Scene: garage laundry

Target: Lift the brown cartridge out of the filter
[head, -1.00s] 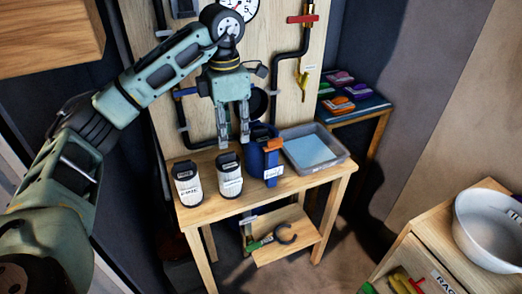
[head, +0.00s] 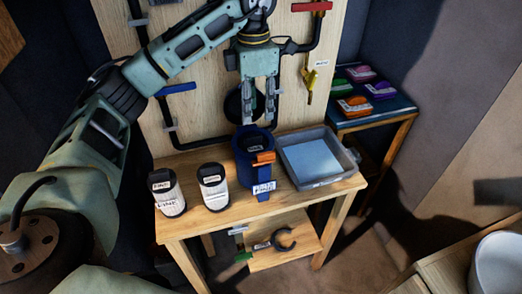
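The blue filter housing (head: 242,172) stands upright on the wooden table, with an orange clip and a white label on its front. Its top is open, and the dark top of a cartridge (head: 254,143) with a small label shows inside. The cartridge's body is hidden by the housing, so I cannot see its brown colour. My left gripper (head: 260,117) points down just above the housing's opening. Its two fingers are apart with nothing between them. My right gripper is not in view.
Two white cartridges with black tops, the left one (head: 168,196) and the right one (head: 213,187), stand left of the housing. A grey tray (head: 345,176) is close on its right. A wooden board with dark pipes rises behind. Colored packets lie on the side table.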

